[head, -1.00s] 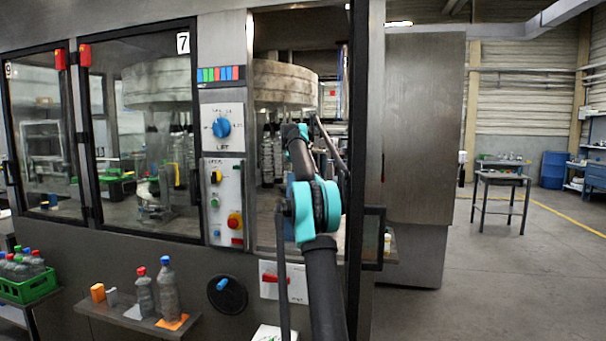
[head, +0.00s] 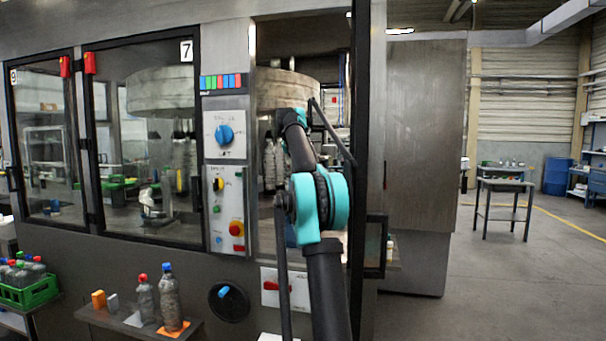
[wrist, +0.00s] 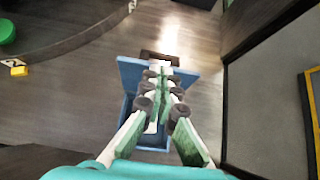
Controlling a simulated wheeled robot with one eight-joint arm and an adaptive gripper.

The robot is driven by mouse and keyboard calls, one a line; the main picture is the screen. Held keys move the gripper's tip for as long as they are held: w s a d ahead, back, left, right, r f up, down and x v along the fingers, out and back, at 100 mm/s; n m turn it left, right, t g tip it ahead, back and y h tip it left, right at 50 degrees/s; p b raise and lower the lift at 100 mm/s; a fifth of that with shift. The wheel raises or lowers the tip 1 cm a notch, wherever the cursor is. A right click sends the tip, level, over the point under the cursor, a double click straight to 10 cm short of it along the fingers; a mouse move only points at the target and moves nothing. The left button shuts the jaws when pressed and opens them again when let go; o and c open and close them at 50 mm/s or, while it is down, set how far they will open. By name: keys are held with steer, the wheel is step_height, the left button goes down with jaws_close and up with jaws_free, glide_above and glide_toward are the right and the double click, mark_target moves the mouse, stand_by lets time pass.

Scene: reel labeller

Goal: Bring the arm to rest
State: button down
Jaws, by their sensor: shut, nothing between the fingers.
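My arm (head: 318,205) rises in front of the open doorway of the labelling machine (head: 120,255), with its upper links bent up and slightly left. My gripper is hidden behind the arm in the head view. In the wrist view my gripper (wrist: 161,72) points away from the camera, with its two green-padded fingers closed together at the tips and nothing between them. Below it lies a blue box-like thing (wrist: 130,72), partly covered by the fingers.
An open dark-framed door (head: 375,245) stands right of my arm. A control panel (head: 225,205) is to its left. A shelf (head: 110,318) holds two bottles; a green crate (head: 35,292) of bottles stands further left. The floor at right is open before a table (head: 505,185).

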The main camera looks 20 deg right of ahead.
steer(key=s+a+f+m+g+y, duration=0.1)
steer(key=s+a+f+m+y, duration=0.1)
steer(key=s+a+f+m, duration=0.8)
steer(key=s+a+f+m+g+y, duration=0.1)
steer(key=s+a+f+m, duration=0.35)
steer(key=s+f, duration=0.9)
steer(key=s+a+f+m+g+y, duration=0.1)
steer(key=s+a+f+m, duration=0.2)
steer(key=s+f+m, duration=0.4)
steer(key=s+a+f+m+y, duration=0.1)
steer(key=s+a+f+m, duration=0.3)
steer(key=s+f, duration=1.4)
steer(key=s+m, duration=0.3)
steer(key=s, duration=0.4)
steer(key=shift+m+g, duration=0.35)
steer(key=shift+g, duration=0.05)
